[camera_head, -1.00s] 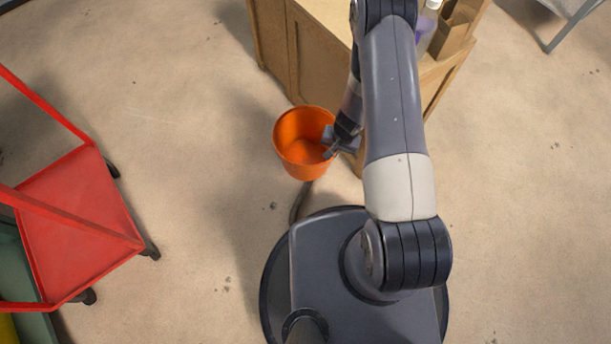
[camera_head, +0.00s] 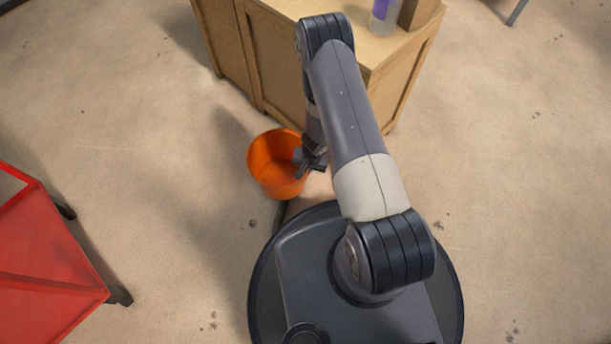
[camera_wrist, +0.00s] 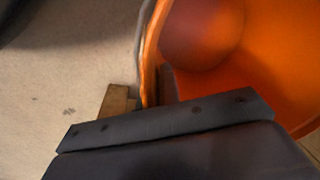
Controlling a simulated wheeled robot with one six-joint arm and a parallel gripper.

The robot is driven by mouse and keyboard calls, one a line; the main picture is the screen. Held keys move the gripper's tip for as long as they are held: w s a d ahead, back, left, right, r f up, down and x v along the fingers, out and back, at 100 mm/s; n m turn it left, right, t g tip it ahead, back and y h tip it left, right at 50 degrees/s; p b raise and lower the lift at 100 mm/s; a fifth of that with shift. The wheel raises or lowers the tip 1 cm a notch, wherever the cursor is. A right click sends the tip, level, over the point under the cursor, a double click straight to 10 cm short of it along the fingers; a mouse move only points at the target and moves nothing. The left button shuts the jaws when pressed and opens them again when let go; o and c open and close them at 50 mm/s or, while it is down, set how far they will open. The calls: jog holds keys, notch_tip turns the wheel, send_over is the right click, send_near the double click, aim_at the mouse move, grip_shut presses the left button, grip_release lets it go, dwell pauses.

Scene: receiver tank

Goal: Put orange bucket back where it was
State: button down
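The orange bucket (camera_head: 262,165) hangs at my gripper, left of my arm and in front of the wooden cabinet's lower part. My gripper (camera_head: 300,160) is shut on the right side of its rim, one finger inside and one outside. In the wrist view the bucket (camera_wrist: 250,60) fills the upper right, its open inside showing. Its rim runs down between the fingertips of my gripper (camera_wrist: 150,92). The bucket looks empty. How far its bottom is from the floor is hard to tell.
The wooden cabinet (camera_head: 225,45) stands close ahead, with a bottle (camera_head: 384,18) and a brown box (camera_head: 418,12) on top. A red cart (camera_head: 50,265) is at the lower left. The floor between cart and cabinet is clear, as is the floor at right.

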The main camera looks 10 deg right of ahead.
jog(key=shift+f+b, duration=0.7)
jog(key=shift+f, duration=1.15)
jog(key=c, duration=2.1)
grip_release()
jog(key=o, duration=0.5)
jog(key=shift+c, duration=0.2)
notch_tip(320, 180, up, 12)
jog(key=d+p, duration=0.1)
jog(key=p, duration=0.4)
jog(key=shift+s+d, duration=0.15)
jog(key=shift+s, duration=0.15)
